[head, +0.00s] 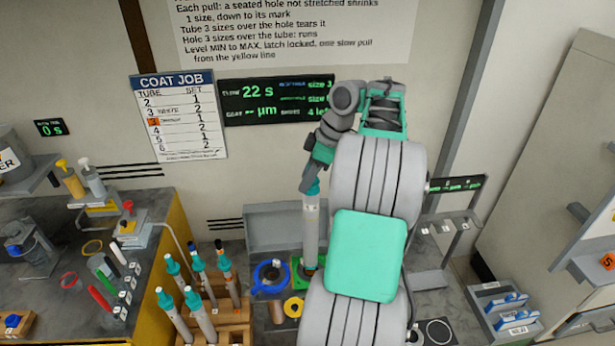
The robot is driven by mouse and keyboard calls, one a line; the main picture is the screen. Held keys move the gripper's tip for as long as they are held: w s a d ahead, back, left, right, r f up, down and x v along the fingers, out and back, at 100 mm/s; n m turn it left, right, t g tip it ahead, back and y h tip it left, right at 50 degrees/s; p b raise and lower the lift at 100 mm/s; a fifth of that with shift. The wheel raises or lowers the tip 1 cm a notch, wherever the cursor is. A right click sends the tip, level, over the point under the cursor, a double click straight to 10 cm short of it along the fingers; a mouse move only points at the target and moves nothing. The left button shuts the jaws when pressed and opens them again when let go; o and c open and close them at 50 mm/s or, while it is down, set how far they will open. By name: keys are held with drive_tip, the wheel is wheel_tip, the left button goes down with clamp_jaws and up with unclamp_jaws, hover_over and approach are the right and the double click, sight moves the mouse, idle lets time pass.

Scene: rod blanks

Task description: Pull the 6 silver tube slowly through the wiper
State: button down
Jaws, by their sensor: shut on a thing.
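A silver tube (311,230) stands upright near the middle of the head view, with a teal cap at its top and a small label too small to read. My gripper (311,186) is at its top end and shut on it. The tube's lower end meets a green fixture (296,266) on the bench, partly hidden by my arm. I cannot tell for sure whether this green part is the wiper, or how far the tube sits in it. A blue round piece (268,279) lies just left of it.
A wooden rack (236,337) with several teal-capped tubes stands at the lower left. A yellow ring (293,307) lies in front of the fixture. A timer board (275,100) reads 22 s, beside a coat job chart (179,117).

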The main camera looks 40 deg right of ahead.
drive_tip(key=shift+f+b, duration=0.95)
drive_tip(key=shift+f, duration=0.2)
drive_tip(key=shift+f+b, duration=1.75)
drive_tip(key=shift+f, duration=0.25)
drive_tip(key=b, duration=0.7)
hover_over(307, 238)
drive_tip(key=w+d, duration=0.2)
drive_tip(key=f, duration=0.8)
drive_tip(key=shift+s+a, duration=0.2)
wheel_tip(307, 238, down, 10)
drive_tip(key=b, duration=0.8)
drive_tip(key=shift+b, duration=0.4)
